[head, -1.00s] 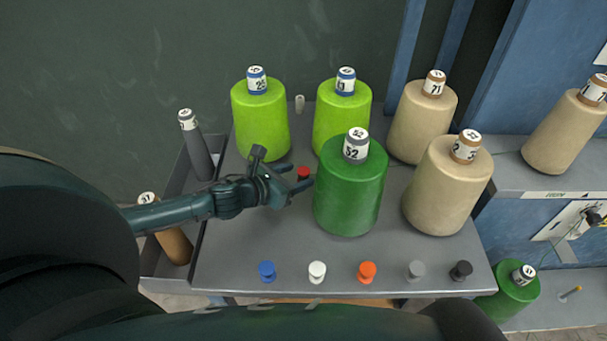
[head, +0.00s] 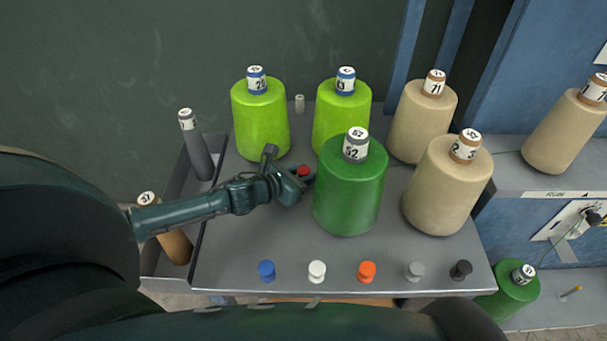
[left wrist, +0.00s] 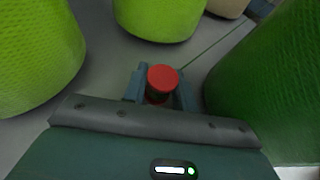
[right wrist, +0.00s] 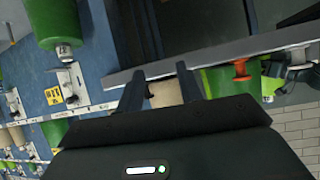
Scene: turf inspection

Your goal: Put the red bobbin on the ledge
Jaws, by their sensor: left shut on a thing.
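The small red bobbin (head: 303,171) stands on the grey table (head: 235,245), left of the dark green cone (head: 348,195) and in front of the light green cones. My left gripper (head: 301,178) is shut on it. In the left wrist view the red bobbin (left wrist: 162,80) shows between the two fingers, with its round red top uncovered. I cannot tell whether it has left the table top. My right gripper (right wrist: 160,88) shows only in the right wrist view, with its fingers apart and nothing held. A grey ledge (head: 510,180) with a label on its front edge is at the right.
Blue (head: 267,271), white, orange (head: 367,272), grey and black bobbins line the table's front edge. Light green (head: 260,120) and beige cones (head: 447,190) stand on the table. A beige cone (head: 566,132) stands on the ledge. A tray with tubes is at the left.

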